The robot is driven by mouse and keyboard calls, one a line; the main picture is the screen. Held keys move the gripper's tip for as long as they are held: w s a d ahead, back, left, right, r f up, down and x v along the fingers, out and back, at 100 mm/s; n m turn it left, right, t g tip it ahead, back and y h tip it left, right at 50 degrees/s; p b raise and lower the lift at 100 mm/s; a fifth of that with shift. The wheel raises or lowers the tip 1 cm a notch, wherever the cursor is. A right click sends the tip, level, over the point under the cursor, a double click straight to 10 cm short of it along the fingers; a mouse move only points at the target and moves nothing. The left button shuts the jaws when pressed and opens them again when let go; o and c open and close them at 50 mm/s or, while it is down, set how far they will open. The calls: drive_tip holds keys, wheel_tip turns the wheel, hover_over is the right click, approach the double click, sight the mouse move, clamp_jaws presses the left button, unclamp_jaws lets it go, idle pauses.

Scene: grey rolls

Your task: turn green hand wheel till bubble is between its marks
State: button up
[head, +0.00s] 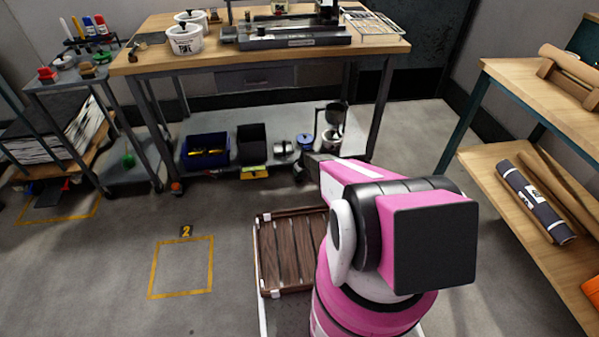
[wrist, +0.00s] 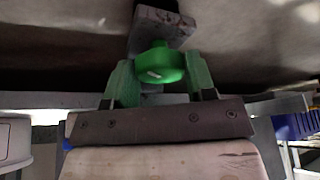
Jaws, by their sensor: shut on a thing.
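The green hand wheel (wrist: 158,65) shows in the wrist view, with a small pale mark on its face. It sits below a grey metal bracket or post (wrist: 165,25) in that picture. My gripper (wrist: 160,78) has one green-looking finger on each side of the wheel and is shut on it. The contact spots are partly hard to make out. In the head view my pink and white arm reaches toward the lower shelf of the workbench, and the arm hides the wheel. I cannot see the bubble or its marks in either view.
The workbench (head: 150,68) stands ahead, its lower shelf holding a blue bin (head: 207,152), a dark bin (head: 251,143) and pots. A wooden slatted crate (head: 285,252) lies by my arm. A shelf unit (head: 545,95) stands right, a cart left. Floor square 2 (head: 182,268) is empty.

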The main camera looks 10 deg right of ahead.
idle(0.4)
drive_tip(key=o, duration=0.9)
drive_tip(key=shift+r, duration=0.1)
drive_tip(key=v, duration=1)
drive_tip(key=shift+r, duration=0.3)
